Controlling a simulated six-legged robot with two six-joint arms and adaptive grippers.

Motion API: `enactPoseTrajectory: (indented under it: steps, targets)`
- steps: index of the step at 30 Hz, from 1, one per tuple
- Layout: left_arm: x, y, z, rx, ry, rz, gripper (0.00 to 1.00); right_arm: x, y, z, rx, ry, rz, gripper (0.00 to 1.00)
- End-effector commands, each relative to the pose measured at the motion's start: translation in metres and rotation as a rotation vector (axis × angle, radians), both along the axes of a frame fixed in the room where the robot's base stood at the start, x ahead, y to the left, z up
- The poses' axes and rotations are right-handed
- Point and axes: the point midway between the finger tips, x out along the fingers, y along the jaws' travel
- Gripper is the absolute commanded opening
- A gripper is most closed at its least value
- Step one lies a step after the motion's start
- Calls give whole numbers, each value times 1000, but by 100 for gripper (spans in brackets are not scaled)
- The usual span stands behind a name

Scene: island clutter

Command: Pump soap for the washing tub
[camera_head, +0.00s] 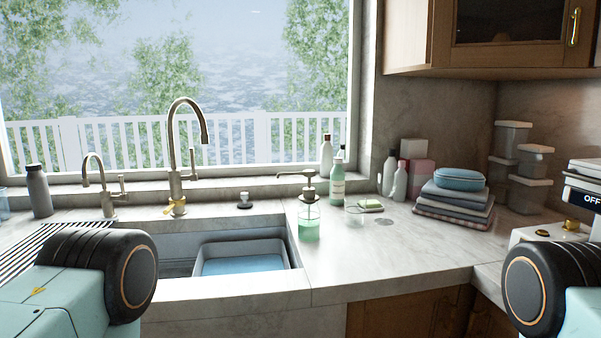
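A soap pump bottle (309,222) with green liquid and a bronze pump head stands upright on the counter, just right of the sink. The washing tub (200,261), a light grey basin holding bluish water, sits inside the sink (172,244). Neither gripper is in view, and neither arm touches the bottle or the tub.
A tall faucet (174,150) and a smaller tap (101,180) stand behind the sink. A clear glass (354,215), a soap dish (371,206) and a green bottle (337,182) are near the pump. Folded cloths (453,205) lie farther right. The front counter is clear.

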Motion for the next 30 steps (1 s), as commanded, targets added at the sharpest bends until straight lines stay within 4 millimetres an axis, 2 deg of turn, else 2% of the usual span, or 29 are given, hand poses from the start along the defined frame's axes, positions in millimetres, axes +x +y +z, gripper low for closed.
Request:
enactPoseTrajectory:
  steps: [1, 14, 30]
  targets:
    - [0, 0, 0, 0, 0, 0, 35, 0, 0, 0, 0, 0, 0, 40]
    - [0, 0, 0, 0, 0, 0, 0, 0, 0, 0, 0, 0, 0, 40]
    - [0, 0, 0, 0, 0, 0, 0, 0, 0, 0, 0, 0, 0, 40]
